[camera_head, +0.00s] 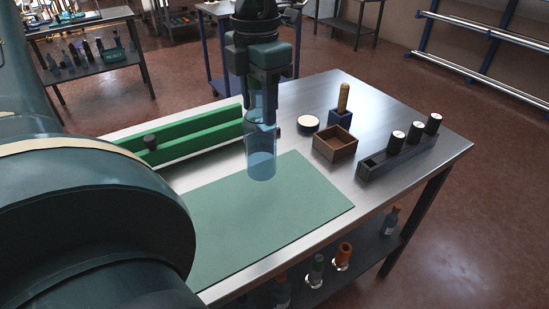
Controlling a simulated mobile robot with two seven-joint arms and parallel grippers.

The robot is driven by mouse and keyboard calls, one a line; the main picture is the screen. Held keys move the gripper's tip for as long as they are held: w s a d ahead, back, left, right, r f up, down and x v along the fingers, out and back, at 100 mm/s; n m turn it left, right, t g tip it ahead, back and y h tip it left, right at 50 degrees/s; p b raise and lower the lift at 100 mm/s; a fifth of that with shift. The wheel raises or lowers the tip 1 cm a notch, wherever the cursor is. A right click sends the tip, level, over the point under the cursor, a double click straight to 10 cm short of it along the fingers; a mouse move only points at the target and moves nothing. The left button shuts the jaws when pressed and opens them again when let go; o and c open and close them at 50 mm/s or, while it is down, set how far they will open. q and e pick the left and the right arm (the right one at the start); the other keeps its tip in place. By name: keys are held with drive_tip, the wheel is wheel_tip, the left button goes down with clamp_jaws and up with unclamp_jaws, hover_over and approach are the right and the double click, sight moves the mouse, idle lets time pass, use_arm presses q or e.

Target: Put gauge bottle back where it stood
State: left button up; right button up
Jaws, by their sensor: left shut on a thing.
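A see-through blue bottle (261,165), which looks like the gauge bottle, is upright with a wide body and narrower upper part. My left gripper (263,122) points down and is shut on its upper part. The bottle's base appears over the back part of the green mat (270,210); I cannot tell whether it touches the mat. My right gripper is not in view.
A long green holder (190,138) with a dark knob lies behind the mat.

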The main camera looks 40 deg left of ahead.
sight(273, 151)
use_arm(q)
drive_tip(key=shift+w+d+f+n, duration=0.1)
drive_tip(key=shift+w+d+n, duration=0.15)
drive_tip(key=shift+d, duration=0.3)
drive_tip(key=shift+w+d+f+n, duration=0.15)
drive_tip(key=shift+d+n, duration=0.1)
drive_tip(key=shift+d, duration=0.3)
wheel_tip(273, 151, down, 10)
drive_tip(key=shift+d+r, duration=0.1)
drive_tip(key=shift+r, duration=0.1)
drive_tip(key=o, duration=1.3)
drive_tip(key=shift+r, duration=0.1)
wheel_tip(273, 151, up, 12)
